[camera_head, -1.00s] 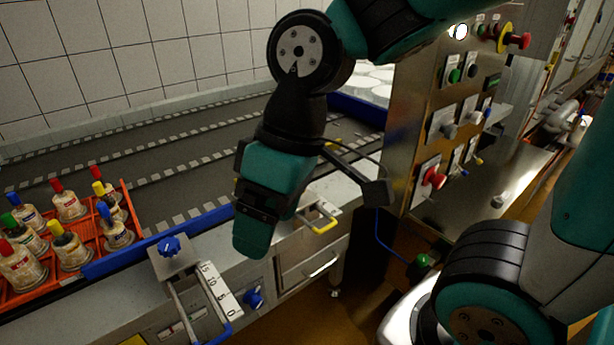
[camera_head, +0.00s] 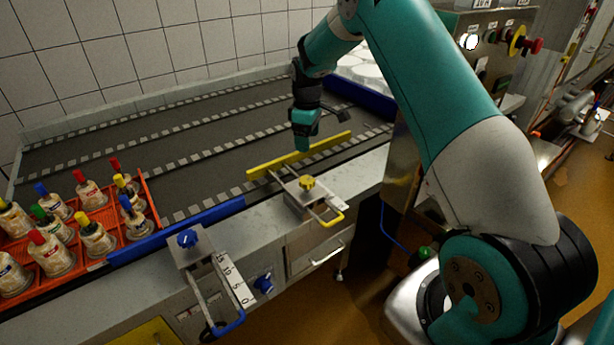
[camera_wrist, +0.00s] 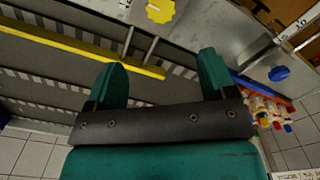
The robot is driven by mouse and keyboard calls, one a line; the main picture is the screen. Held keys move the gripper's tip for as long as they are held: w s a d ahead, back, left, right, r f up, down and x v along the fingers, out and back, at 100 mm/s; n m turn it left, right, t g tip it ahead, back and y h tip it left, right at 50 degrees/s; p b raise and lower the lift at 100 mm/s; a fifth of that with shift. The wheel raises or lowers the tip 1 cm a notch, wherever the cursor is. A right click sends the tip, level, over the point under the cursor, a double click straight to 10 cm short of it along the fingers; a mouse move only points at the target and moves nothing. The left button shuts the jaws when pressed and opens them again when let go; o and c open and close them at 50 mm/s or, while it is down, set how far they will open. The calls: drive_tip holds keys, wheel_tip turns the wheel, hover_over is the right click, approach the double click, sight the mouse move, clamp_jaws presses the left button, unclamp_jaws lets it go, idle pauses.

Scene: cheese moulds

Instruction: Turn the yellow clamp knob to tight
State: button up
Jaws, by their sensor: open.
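The yellow clamp knob (camera_head: 307,183) sits on a metal clamp plate (camera_head: 292,199) at the edge of the conveyor, behind a yellow U-shaped handle (camera_head: 330,220). A yellow guide rail (camera_head: 290,158) lies at the clamp's far end. In the wrist view the knob (camera_wrist: 160,10) shows at the top edge, ahead of the fingers and partly cut off. My gripper (camera_wrist: 160,78) is open and empty, with its two green fingers apart. In the head view my gripper (camera_head: 304,144) hangs over the conveyor, beyond the rail and apart from the knob.
A blue rail (camera_head: 177,230) runs along the belt. An orange crate (camera_head: 152,205) of bottles stands at left. A control panel with buttons is at right.

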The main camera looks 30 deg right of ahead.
sight(307, 180)
wheel_tip(307, 180, down, 15)
drive_tip(key=p, duration=0.3)
drive_tip(key=shift+r, duration=0.2)
drive_tip(key=c, duration=0.9)
